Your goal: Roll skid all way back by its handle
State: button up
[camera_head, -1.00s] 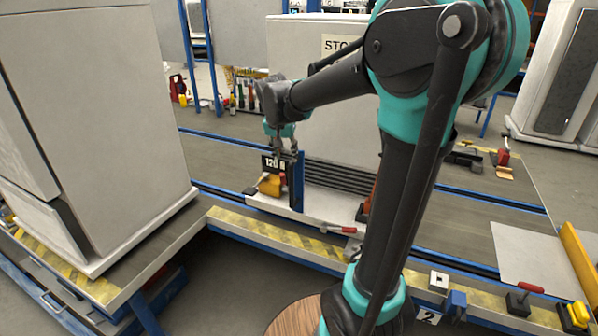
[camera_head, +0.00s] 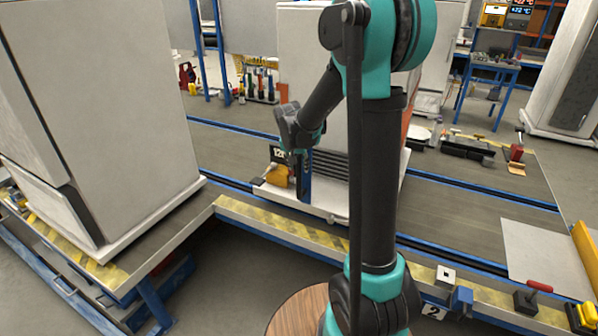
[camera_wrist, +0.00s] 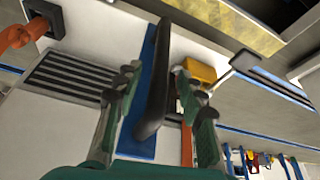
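The skid (camera_head: 322,210) is a pale low base on the blue-edged rails, with a large white cabinet standing on it. A dark upright handle bar on a blue plate (camera_head: 305,185) stands at its front left. In the wrist view the black handle (camera_wrist: 155,85) runs lengthwise between my two fingers, in front of the blue plate (camera_wrist: 136,140). My gripper (camera_wrist: 158,78) is open around the handle, with gaps showing on both sides. In the head view my gripper (camera_head: 297,155) is at the handle's upper part and partly hides it and the number sign.
A yellow block (camera_head: 277,178) sits just left of the handle. Another white cabinet (camera_head: 115,110) stands on the left-hand track. A yellow-black striped edge (camera_head: 285,228) runs along the front. A red-handled clamp (camera_head: 530,295) and yellow stop (camera_head: 580,316) are at lower right.

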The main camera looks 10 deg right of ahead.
jog(key=shift+x, duration=1.8)
grip_shut()
